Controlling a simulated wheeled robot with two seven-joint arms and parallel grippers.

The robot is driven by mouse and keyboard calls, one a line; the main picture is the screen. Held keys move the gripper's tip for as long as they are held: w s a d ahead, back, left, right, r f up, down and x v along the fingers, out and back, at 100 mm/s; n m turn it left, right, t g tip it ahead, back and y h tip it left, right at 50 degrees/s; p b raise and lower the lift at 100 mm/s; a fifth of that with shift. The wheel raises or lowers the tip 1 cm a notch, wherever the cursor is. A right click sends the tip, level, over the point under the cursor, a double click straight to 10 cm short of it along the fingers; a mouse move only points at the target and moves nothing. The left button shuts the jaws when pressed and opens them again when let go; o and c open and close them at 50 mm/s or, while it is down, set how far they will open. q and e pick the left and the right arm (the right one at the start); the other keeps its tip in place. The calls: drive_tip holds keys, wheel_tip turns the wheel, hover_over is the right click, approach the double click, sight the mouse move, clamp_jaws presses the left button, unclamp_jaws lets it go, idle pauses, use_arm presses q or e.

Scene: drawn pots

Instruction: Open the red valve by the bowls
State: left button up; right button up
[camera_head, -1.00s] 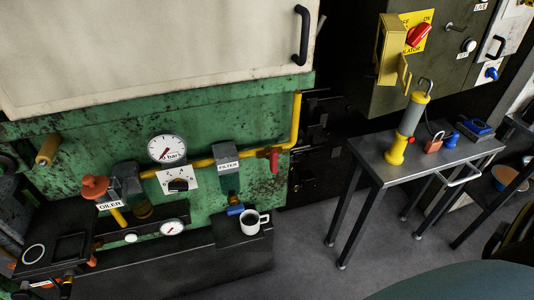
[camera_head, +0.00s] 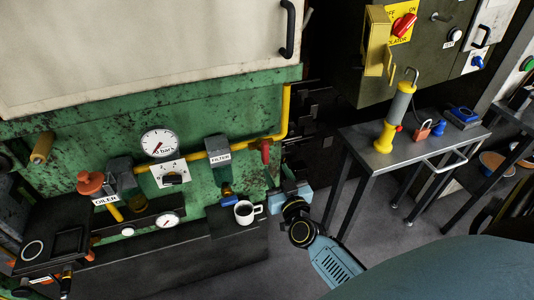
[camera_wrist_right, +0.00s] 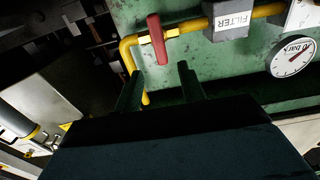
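The red valve handle (camera_head: 265,150) sits on the yellow pipe, right of the filter (camera_head: 218,150) and its bowl (camera_head: 227,188). In the right wrist view the red handle (camera_wrist_right: 157,40) lies across the pipe (camera_wrist_right: 184,29). The oiler (camera_head: 119,175) with its bowl is further left. My right gripper (camera_head: 279,177) is just below and right of the handle. In the wrist view its two fingers (camera_wrist_right: 160,88) stand apart with nothing between them, and the handle is beyond their tips.
A white mug (camera_head: 246,212) stands on a dark ledge close to the left of my right gripper. A round gauge (camera_head: 158,143) is on the green panel. A metal table (camera_head: 372,155) with a yellow-grey lamp (camera_head: 395,115) is to the right.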

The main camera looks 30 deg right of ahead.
sight(267, 153)
drive_tip(key=b+x, duration=0.1)
drive_tip(key=x, duration=0.8)
use_arm(q)
drive_tip(key=shift+s+f, duration=0.5)
drive_tip(key=shift+f, duration=0.2)
use_arm(e)
clamp_jaws()
use_arm(q)
drive_tip(key=shift+w, duration=0.1)
